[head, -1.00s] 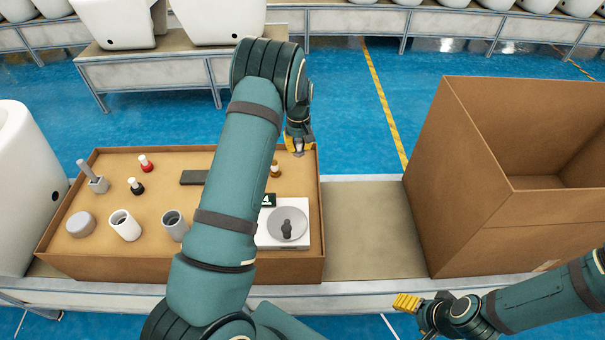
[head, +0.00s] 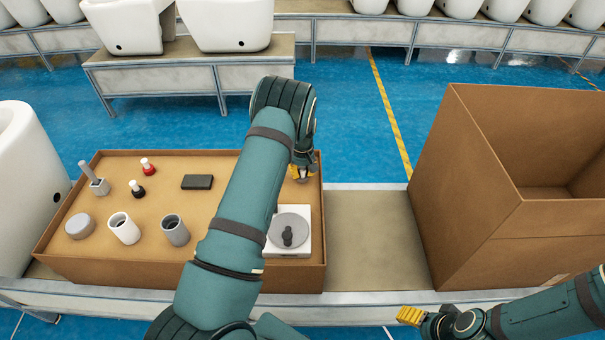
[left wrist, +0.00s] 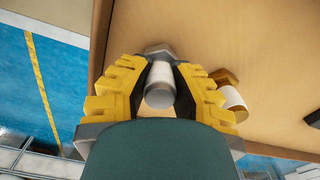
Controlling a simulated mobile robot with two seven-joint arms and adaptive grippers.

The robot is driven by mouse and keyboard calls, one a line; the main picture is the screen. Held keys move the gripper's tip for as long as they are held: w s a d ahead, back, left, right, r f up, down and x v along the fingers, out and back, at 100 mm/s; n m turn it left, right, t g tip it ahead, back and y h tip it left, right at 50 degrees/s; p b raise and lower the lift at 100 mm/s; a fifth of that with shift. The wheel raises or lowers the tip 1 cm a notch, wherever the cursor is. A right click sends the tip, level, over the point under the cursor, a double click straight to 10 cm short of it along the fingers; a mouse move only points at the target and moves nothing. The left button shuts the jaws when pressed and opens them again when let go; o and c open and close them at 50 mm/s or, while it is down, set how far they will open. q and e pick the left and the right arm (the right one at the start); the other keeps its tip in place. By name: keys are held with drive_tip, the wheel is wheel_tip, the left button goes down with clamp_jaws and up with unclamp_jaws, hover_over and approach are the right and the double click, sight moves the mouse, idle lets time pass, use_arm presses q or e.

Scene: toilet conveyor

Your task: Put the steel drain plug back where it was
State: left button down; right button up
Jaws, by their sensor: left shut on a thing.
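My left gripper (head: 302,176) is shut on the steel drain plug (left wrist: 160,88), a grey metal piece with a white band, seen between the yellow fingers in the left wrist view. In the head view the gripper is over the far right corner of the shallow cardboard box (head: 160,270), with the plug barely visible. A similar brass-coloured plug with a white band (left wrist: 234,96) lies beside the right finger in the wrist view. Whether the steel plug touches the box floor is unclear. My right gripper (head: 410,316) is at the lower right, its fingers too indistinct to judge.
Red (head: 148,167) and black (head: 137,189) pieces, cups and a dark block (head: 197,182) occupy the box. A tall carton (head: 465,220) stands right, with bare conveyor between.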

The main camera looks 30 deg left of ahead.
use_arm(q)
drive_tip(key=shift+f, duration=0.25)
drive_tip(key=c, duration=1.3)
unclamp_jaws()
drive_tip(key=shift+f, duration=0.1)
drive_tip(key=o, duration=0.4)
drive_tip(key=shift+r, duration=0.45)
wheel_tip(320, 180, up, 12)
drive_tip(key=shift+f+p, duration=0.2)
drive_tip(key=shift+p, duration=1.05)
